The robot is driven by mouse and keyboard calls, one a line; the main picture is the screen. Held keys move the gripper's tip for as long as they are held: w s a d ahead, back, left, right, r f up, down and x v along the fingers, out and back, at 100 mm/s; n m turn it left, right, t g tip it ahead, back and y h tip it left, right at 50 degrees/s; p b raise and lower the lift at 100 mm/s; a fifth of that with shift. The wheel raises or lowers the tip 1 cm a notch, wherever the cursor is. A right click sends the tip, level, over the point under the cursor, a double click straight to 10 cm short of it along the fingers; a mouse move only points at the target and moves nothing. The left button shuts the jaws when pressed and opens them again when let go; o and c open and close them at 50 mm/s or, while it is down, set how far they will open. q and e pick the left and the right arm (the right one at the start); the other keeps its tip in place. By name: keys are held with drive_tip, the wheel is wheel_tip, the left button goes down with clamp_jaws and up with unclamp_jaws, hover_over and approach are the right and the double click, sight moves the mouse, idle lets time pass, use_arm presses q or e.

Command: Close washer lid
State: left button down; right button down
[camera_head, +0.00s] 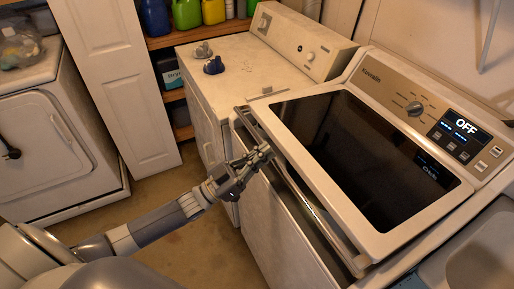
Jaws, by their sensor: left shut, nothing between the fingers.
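The washer (262,212) stands at the right, white, with a control panel (412,103) at its back. Its lid (449,211) has a white frame and a dark glass window and lies low over the washer's top. A dark gap shows between the lid's front edge and the metal trim (322,222); I cannot tell whether the lid is fully down. My left gripper (265,153) is shut and empty at the lid's front edge, near its left end. I cannot tell if it touches the lid. My right gripper is not in view.
A second white machine (228,66) with two knobs lying on top stands left of the washer. Shelves with bottles (187,14) are behind it. Another white appliance (45,150) is at the far left. A grey basin (482,255) is at lower right. Brown floor is clear between.

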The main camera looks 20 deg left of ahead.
use_arm(q)
drive_tip(key=shift+w+f, duration=0.1)
drive_tip(key=shift+f, duration=0.5)
